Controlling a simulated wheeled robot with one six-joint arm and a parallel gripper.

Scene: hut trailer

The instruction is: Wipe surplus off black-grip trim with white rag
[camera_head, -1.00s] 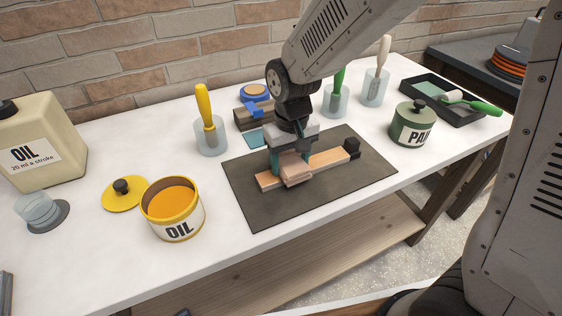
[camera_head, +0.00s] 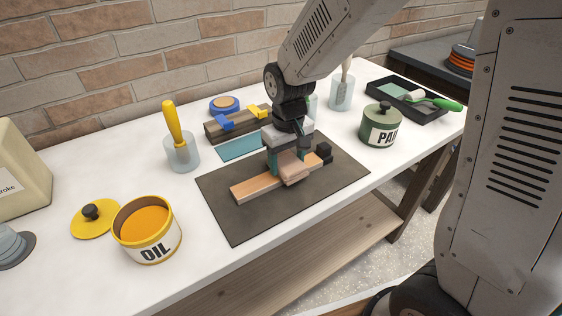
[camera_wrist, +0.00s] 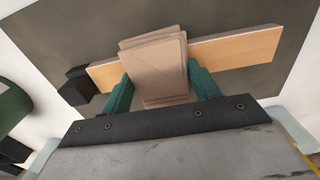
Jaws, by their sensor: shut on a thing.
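The trim is a light wooden strip (camera_head: 257,188) lying on a dark mat (camera_head: 238,222), with a black block grip (camera_head: 323,150) at its right end. It also shows in the wrist view (camera_wrist: 240,47), with the black grip (camera_wrist: 76,84) at the left there. My gripper (camera_head: 288,160) points down over the strip, its green fingers shut on a folded beige-pink rag (camera_head: 293,173). The rag lies across the strip, nearer the black grip, and hides that stretch of wood. In the wrist view the rag (camera_wrist: 155,62) sits between the fingers. No surplus can be made out.
An open oil tin (camera_head: 150,243) and its yellow lid (camera_head: 95,219) stand left of the mat. A yellow-handled brush in a jar (camera_head: 180,150), a teal sheet (camera_head: 241,147) and a wooden block (camera_head: 230,126) are behind. A green paint tin (camera_head: 380,127) and black tray (camera_head: 415,100) are right.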

